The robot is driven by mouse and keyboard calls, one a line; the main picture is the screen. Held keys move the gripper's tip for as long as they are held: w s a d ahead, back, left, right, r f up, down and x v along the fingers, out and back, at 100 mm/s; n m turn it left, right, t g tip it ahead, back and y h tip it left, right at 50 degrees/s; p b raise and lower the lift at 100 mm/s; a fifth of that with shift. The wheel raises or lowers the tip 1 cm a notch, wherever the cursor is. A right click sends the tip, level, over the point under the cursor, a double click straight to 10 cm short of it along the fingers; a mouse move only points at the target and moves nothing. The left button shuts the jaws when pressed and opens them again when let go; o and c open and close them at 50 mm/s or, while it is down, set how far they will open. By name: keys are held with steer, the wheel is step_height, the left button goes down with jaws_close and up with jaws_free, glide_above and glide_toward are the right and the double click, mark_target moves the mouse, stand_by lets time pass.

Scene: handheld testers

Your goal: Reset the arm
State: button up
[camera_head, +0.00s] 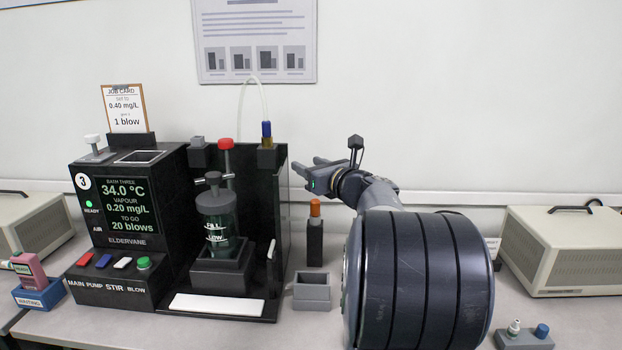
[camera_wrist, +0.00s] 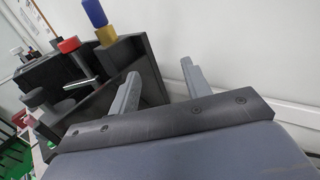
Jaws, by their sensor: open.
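My gripper (camera_head: 312,172) is open and empty. In the head view it is raised beside the right wall of the black bath machine (camera_head: 283,205), above the bench. Its two fingers point left, towards the machine. In the wrist view my gripper (camera_wrist: 160,85) shows both fingers spread, with bare wall and the machine's dark edge beyond them. I cannot tell from these views how near the left finger is to the machine. My arm reaches in from the front right and hides part of the bench.
An orange-capped dark post (camera_head: 315,235) stands below my gripper, with a small grey box (camera_head: 312,291) in front. A blue-and-brass fitting (camera_head: 267,135) tops the machine's back corner. A beige case (camera_head: 560,250) stands at right. The wall space above my arm is free.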

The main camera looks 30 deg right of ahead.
mark_target(318, 203)
steer(key=shift+r, duration=0.55)
steer(key=shift+f, duration=0.1)
step_height(318, 203, down, 9)
steer(key=shift+r+b, duration=0.1)
steer(key=shift+b, duration=1.05)
steer(key=shift+f, duration=0.25)
